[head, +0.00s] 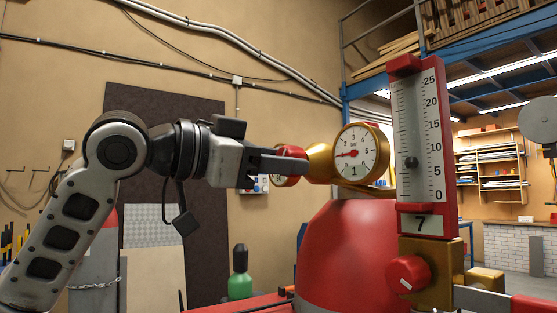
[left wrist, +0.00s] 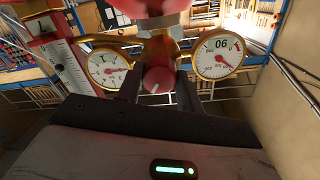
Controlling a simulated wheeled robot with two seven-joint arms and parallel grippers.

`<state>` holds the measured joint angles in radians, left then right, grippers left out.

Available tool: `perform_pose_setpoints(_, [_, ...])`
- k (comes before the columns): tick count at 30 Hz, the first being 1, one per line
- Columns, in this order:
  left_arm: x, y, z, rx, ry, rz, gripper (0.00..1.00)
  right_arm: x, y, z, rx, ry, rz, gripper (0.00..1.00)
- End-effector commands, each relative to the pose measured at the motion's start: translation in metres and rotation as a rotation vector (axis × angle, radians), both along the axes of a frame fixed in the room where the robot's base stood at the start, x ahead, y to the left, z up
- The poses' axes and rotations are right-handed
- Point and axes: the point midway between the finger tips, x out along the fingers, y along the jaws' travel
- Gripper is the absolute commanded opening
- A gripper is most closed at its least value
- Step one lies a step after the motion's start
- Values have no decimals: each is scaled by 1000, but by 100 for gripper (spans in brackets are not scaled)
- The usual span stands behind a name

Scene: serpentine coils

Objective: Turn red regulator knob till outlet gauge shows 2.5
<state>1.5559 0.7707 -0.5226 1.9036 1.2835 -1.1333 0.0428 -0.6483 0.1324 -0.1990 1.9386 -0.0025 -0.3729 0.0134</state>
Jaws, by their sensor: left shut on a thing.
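The red regulator knob (left wrist: 157,80) sits between the two fingers of my left gripper (left wrist: 158,92) in the left wrist view; a pale mark shows on its face. In the head view my left gripper (head: 291,164) reaches in from the left, shut on this knob (head: 292,151), whose middle the fingers hide. The round brass-rimmed outlet gauge (head: 357,153) is just right of the knob. Its red needle points left; the small figures are too blurred for an exact reading. In the left wrist view this gauge (left wrist: 108,70) is on the left. My right gripper is not in view.
A second gauge (left wrist: 216,58) is beside the knob in the left wrist view. A tall flowmeter (head: 420,140) with a lower red knob (head: 408,274) stands close to the right. A red cylinder (head: 345,250) is below. A green bottle (head: 240,285) is lower left.

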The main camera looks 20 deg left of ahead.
Motion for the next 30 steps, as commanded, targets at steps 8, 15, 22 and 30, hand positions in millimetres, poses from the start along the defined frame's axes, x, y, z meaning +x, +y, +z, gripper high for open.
perform_pose_setpoints(8, [0, 0, 1, 204, -160, -1, 14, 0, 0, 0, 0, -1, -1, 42])
perform_pose_setpoints(15, [-1, 0, 1, 360, -281, 0, 14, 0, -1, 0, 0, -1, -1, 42])
perform_pose_setpoints(22, [-1, -1, 1, 464, -363, 0, 14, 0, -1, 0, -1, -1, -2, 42])
perform_pose_setpoints(30, [-1, -1, 1, 522, -409, 0, 14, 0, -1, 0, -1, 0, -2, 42])
